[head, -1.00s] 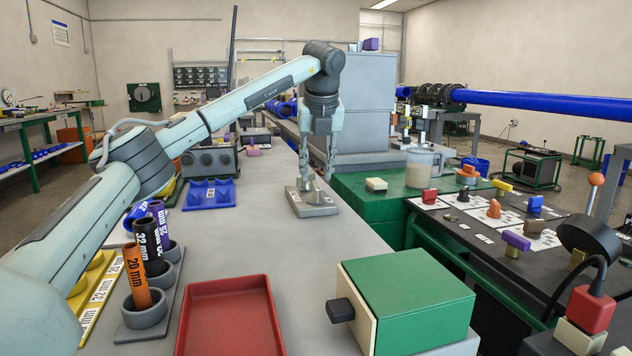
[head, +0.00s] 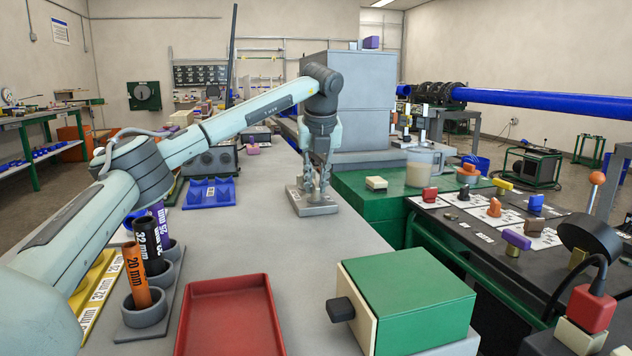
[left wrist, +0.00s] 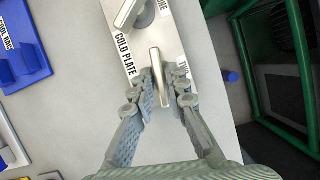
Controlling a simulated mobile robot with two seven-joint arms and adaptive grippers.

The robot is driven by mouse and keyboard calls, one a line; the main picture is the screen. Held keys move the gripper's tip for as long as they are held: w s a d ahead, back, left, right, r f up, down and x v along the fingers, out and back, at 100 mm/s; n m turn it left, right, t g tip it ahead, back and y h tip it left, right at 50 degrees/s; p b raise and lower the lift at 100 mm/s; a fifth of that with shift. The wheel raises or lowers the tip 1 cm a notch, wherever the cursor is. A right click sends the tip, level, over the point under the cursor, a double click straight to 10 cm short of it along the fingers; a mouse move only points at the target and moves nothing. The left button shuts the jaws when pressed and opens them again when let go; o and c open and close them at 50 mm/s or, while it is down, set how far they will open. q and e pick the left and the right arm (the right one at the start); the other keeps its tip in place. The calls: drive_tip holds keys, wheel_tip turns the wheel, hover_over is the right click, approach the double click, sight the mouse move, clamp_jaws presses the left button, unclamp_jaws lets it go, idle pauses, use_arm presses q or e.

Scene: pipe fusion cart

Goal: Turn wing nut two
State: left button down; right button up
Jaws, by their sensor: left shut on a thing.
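My left gripper (head: 318,190) points down over a small grey plate (head: 316,209) on the bench. In the left wrist view the left gripper (left wrist: 166,92) is shut on a metallic wing nut (left wrist: 157,66), one finger on each side of its long bar. A second wing nut (left wrist: 126,16) sits farther up the same plate, apart from the fingers. The plate bears the words "COLD PLATE" and other lettering partly hidden by the fingers. In the head view the fingers largely hide the held wing nut. My right gripper is not in view.
A blue tray (head: 209,204) lies left of the plate. A red tray (head: 228,284), a green box with a black knob (head: 405,295) and cups with labelled tubes (head: 137,275) stand nearer. A green block (head: 350,190) borders the right. The bench between is clear.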

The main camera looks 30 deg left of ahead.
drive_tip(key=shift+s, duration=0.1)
use_arm(q)
drive_tip(key=shift+m, duration=0.4)
drive_tip(key=m+h+p, duration=0.1)
drive_tip(key=m, duration=0.1)
drive_tip(key=m+p, duration=0.2)
drive_tip(key=shift+a+r+t+h, duration=0.15)
drive_tip(key=shift+a+t+h, duration=0.05)
drive_tip(key=shift+t+h, duration=0.2)
drive_tip(key=m+h+p, duration=0.1)
drive_tip(key=m+p, duration=0.1)
drive_tip(key=m, duration=0.1)
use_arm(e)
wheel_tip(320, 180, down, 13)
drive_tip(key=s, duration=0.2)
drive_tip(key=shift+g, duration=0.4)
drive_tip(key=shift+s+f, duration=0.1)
use_arm(q)
drive_tip(key=c, duration=1.6)
unclamp_jaws()
drive_tip(key=shift+s, duration=0.1)
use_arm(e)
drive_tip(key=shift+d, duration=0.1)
use_arm(q)
drive_tip(key=v, duration=1.1)
drive_tip(key=shift+s+r, duration=0.3)
